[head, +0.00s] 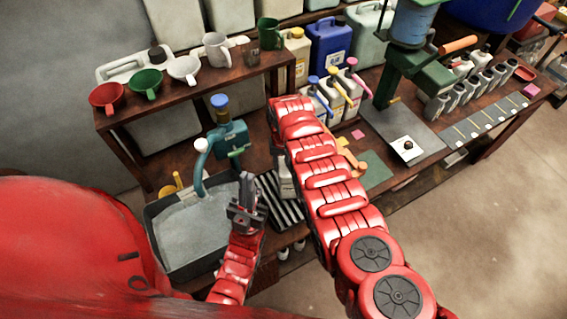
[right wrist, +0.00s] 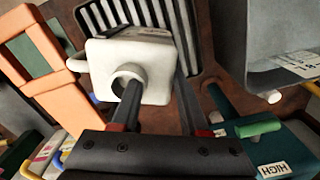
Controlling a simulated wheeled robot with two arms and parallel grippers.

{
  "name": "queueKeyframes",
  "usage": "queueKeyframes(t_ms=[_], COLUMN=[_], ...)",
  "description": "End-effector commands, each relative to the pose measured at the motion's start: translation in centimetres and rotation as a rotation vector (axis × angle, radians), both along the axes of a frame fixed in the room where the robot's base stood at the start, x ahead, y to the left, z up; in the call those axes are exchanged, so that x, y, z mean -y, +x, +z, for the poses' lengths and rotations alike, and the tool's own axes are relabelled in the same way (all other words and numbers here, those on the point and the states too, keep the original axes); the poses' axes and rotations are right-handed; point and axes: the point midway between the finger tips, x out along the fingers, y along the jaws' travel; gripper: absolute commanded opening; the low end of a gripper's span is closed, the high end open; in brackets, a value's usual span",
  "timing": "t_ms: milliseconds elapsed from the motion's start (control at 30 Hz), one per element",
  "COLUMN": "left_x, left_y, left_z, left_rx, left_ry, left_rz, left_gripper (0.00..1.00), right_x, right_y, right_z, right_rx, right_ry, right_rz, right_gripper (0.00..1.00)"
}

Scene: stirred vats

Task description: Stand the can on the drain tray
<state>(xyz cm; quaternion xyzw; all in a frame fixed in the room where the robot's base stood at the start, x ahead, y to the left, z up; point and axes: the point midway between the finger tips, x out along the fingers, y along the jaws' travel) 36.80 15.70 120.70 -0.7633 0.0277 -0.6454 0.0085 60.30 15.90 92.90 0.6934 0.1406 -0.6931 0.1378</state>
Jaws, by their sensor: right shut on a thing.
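The can is a white jug with a round open neck (right wrist: 130,80) and a side handle. My right gripper (right wrist: 160,85) is shut on it, one dark finger along each side. In the head view a pale part of the can (head: 286,188) shows beside my right arm, which hides the rest and the right gripper. The drain tray, black and white striped (head: 272,206), lies right of the sink; its stripes (right wrist: 135,14) show behind the can. Whether the can touches it I cannot tell. My left gripper (head: 246,190) is over the sink's right edge, its jaw opening unclear.
The grey sink (head: 190,228) with a teal tap (head: 225,137) lies left of the tray. A shelf above holds funnels and mugs (head: 216,48). Several bottles (head: 335,95) stand behind my right arm. A teal block marked HIGH (right wrist: 270,150) is close to the right gripper.

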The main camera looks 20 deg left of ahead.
Motion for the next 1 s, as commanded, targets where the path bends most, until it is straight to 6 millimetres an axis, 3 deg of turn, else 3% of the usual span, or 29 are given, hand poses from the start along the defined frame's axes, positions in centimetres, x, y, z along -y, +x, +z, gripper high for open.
queueKeyframes(t_ms=[100, 133, 300, 767, 1000], left_x=[0.0, 0.0, 0.0, 0.0, 0.0], left_y=[0.0, 0.0, 0.0, 0.0, 0.0], left_z=[-0.4, -0.4, -0.3, -0.1, -0.5], left_rx=[0.000, 0.000, 0.000, 0.000, 0.000], left_ry=[0.000, 0.000, 0.000, 0.000, 0.000], left_rz=[0.000, 0.000, 0.000, 0.000, 0.000], left_gripper=[0.00, 0.00, 0.00, 0.00, 0.00], right_x=[0.0, 0.0, 0.0, 0.0, -0.1], right_y=[0.0, 0.0, 0.0, 0.0, 0.1], right_z=[-0.4, -0.4, -0.3, 0.4, 2.7], right_rx=[0.000, 0.000, -0.001, -0.001, 0.004], right_ry=[0.000, 0.000, 0.000, 0.000, 0.004], right_rz=[0.000, 0.000, 0.000, -0.001, 0.000], right_gripper=[0.00, 0.46, 0.74, 0.74, 0.74])
